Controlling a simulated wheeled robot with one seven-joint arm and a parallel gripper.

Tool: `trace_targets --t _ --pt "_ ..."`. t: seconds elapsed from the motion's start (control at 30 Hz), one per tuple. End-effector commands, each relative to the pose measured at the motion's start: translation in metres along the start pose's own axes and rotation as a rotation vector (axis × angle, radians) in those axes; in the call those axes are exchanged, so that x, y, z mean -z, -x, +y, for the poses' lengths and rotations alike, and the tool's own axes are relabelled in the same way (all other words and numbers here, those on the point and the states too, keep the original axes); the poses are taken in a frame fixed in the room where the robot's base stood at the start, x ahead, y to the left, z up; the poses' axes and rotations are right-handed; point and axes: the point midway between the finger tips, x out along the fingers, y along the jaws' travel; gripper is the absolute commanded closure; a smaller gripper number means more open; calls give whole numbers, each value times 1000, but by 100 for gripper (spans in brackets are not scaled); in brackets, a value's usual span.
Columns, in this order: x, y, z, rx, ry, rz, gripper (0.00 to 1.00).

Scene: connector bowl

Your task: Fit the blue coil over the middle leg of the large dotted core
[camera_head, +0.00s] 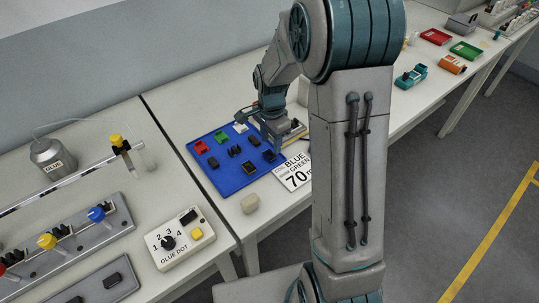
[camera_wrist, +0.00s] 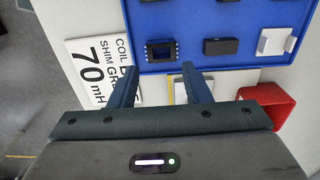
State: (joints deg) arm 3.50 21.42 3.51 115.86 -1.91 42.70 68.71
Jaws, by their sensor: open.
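In the head view several dark parts lie on the tray, and I cannot tell which is this core. My gripper (camera_wrist: 160,88) is open with nothing clearly held. In the head view it is over the right part of the tray, apart from the blue piece.
The blue tray (camera_head: 212,172) also holds a red part (camera_head: 201,147) and a green part (camera_head: 221,137). A sign (camera_head: 295,175) lies beside it. A red container (camera_wrist: 268,100) is right of my fingers. A glue-dot box (camera_head: 180,238) and glue jar (camera_head: 52,158) stand left.

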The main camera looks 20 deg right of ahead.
Motion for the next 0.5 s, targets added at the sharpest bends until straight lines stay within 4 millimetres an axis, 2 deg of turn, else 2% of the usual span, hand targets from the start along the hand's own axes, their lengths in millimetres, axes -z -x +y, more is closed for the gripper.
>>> trace_targets --t 0.3,0.5 --pt "-4 -40 -2 -4 1 -2 56" --pt "-4 -49 -2 -1 1 -1 56"
